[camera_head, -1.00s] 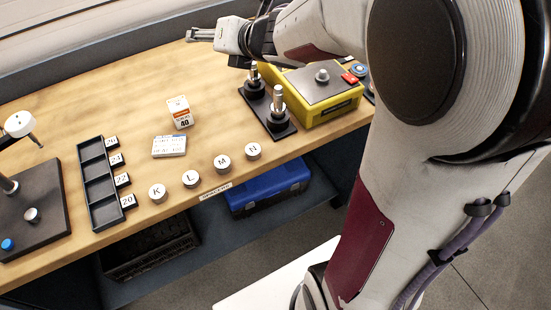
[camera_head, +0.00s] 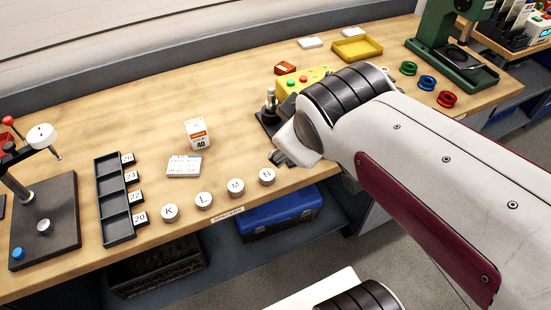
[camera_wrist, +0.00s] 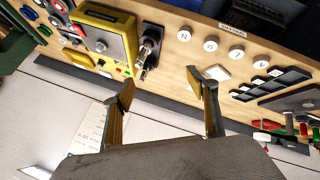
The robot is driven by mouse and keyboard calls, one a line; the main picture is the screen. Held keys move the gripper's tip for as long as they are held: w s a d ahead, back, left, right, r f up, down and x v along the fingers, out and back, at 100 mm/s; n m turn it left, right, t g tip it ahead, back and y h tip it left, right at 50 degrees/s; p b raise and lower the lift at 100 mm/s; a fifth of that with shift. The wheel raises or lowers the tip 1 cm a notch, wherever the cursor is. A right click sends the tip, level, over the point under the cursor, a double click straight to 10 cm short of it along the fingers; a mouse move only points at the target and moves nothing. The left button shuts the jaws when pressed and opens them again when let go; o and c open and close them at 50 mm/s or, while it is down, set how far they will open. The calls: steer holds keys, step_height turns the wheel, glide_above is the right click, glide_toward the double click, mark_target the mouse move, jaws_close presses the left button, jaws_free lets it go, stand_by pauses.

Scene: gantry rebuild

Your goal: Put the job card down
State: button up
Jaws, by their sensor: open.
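The job card (camera_head: 184,166), a small white card with printed lines, lies flat on the wooden bench (camera_head: 120,120) behind the lettered round discs. In the wrist view a white card (camera_wrist: 218,72) that looks like it shows beside the right finger. My gripper (camera_head: 280,158) is to the right of the card in the head view, near the N disc (camera_head: 267,176), partly hidden by my own wrist. In the wrist view my gripper (camera_wrist: 161,87) has its fingers apart with nothing held between them.
A white and orange box marked 40 (camera_head: 197,134) stands behind the card. The K disc (camera_head: 170,212) and others line the front edge. A dark compartment tray (camera_head: 116,205) is to the left. A yellow unit (camera_head: 303,82) and dark posts (camera_head: 270,100) stand near my wrist.

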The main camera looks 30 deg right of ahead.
steer(key=s+a+f+m+g+y, duration=0.1)
steer(key=s+a+f+m+y, duration=0.1)
steer(key=s+a+m, duration=0.3)
steer(key=s, duration=0.3)
steer(key=shift+s+a+f+g, duration=0.15)
steer(key=shift+s+f+g, duration=0.1)
steer(key=shift+f+g, duration=0.15)
steer(key=shift+c, duration=1.2)
steer(key=shift+w+r, duration=0.1)
